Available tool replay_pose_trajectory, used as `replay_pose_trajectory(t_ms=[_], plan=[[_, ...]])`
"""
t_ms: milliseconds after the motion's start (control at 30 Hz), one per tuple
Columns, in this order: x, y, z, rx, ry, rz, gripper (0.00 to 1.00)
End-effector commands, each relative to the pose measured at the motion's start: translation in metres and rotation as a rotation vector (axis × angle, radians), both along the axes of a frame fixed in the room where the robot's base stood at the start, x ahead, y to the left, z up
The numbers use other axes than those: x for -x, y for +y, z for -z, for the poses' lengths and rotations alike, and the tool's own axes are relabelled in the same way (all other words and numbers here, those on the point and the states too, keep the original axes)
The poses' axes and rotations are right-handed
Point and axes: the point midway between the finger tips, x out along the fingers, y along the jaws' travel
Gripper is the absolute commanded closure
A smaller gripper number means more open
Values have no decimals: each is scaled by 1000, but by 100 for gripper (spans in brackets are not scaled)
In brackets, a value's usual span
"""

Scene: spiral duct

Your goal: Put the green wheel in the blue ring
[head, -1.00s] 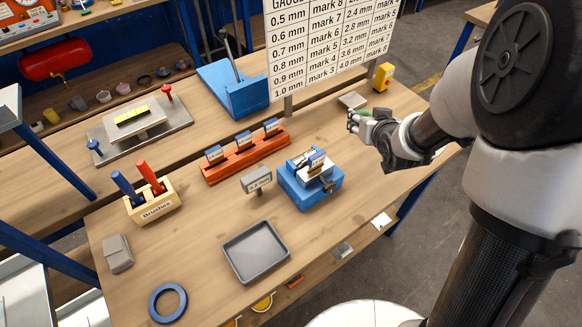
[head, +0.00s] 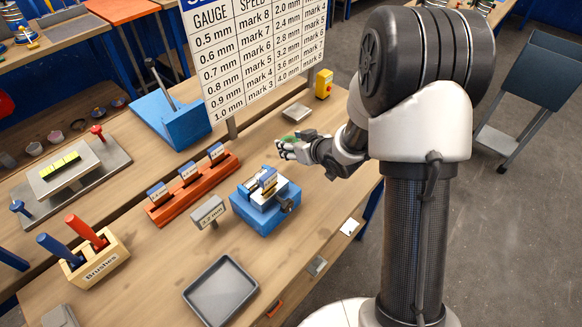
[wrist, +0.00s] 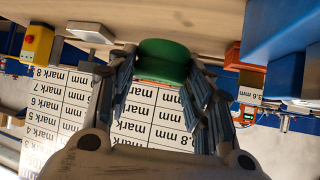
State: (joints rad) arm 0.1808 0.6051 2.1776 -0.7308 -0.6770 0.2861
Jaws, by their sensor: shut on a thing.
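My gripper (head: 282,146) is above the right part of the workbench, beyond the blue device. It is shut on the green wheel (wrist: 163,58), which sits between the fingertips in the wrist view. In the head view only a small green edge of the wheel (head: 289,138) shows. The blue ring is not in either view now; the earlier head frame shows it lying flat near the bench's front left corner.
A blue device (head: 265,206) with a sign stands on the bench, with an orange rack (head: 193,188) behind it. A grey tray (head: 221,292) lies in front. A gauge chart (head: 262,62) stands at the back, and a yellow box (head: 323,84) is at the right.

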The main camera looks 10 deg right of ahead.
Motion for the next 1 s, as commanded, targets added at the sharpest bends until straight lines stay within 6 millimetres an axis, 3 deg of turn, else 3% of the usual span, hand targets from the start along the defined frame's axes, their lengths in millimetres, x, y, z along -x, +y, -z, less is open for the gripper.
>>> replay_pose_trajectory(t_ms=[33, 333, 533, 967, 1000], plan=[[0, 0, 12, -1, 0, -1, 81], [0, 0, 36, 0, -1, -1, 81], [0, 0, 67, 0, 0, 0, 81], [-1, 0, 73, 1, -4, 0, 81], [0, 0, 73, 1, -1, 0, 51]])
